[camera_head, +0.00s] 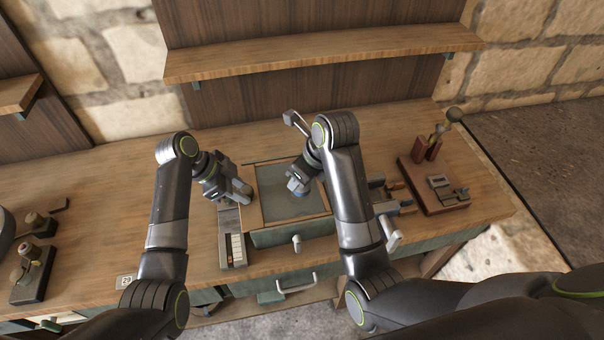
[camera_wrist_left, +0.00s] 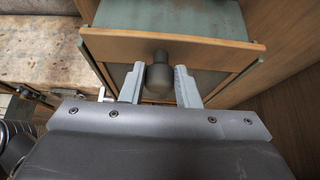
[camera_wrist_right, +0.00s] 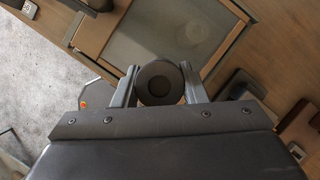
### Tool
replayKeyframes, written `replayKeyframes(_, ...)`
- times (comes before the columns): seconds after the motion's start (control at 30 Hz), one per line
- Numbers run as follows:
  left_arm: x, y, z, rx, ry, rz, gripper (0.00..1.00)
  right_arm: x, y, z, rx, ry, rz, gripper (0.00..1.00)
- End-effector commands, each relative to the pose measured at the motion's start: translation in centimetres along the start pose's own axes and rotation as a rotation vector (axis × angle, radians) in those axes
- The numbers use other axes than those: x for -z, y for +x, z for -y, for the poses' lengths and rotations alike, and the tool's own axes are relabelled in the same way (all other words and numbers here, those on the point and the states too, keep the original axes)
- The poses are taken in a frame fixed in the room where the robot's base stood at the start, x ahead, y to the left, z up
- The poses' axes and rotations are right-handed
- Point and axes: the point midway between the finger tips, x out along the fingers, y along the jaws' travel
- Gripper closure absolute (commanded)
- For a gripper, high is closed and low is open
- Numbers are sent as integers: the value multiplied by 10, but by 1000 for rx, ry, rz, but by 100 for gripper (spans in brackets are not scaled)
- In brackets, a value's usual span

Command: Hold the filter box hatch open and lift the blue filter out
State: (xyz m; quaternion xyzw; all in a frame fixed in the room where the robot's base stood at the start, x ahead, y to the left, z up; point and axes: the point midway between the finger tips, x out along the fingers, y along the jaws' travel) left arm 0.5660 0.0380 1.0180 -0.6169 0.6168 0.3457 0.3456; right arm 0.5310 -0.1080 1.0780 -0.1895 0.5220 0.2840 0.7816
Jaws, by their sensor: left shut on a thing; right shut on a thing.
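The box (camera_head: 262,238) is green with a wooden rim and a grey pane on top. It stands on the bench between my arms. My left gripper (camera_head: 242,192) is at its left side. In the left wrist view its fingers are shut on a dark knob (camera_wrist_left: 158,76) in front of a wood-edged green panel (camera_wrist_left: 215,50).
A grey slotted block (camera_head: 232,240) stands left of the box. A reddish-brown lever stand (camera_head: 432,190) is at the right, and a dark fixture (camera_head: 32,272) at the far left. A wooden shelf (camera_head: 320,55) hangs behind. The bench's left middle is clear.

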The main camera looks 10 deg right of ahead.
Motion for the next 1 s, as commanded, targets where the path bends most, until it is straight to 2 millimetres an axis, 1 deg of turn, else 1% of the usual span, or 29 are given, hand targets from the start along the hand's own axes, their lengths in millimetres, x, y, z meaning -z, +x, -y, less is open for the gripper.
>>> replayKeyframes(0.07,6,5,0,0,0,1,91,0,1,0,0,0,1,88)
replayKeyframes(0.1,7,6,0,0,0,1,70,0,1,0,0,0,1,88)
replayKeyframes(0.3,6,4,0,0,0,1,45,0,0,0,0,0,1,88)
replayKeyframes(0.53,7,4,0,0,0,0,45,0,0,0,0,0,1,88)
replayKeyframes(0.67,8,-2,0,1,0,1,45,-2,-6,0,0,0,1,88)
replayKeyframes(1.0,9,-43,0,1,-1,2,45,-18,-42,0,0,0,1,88)
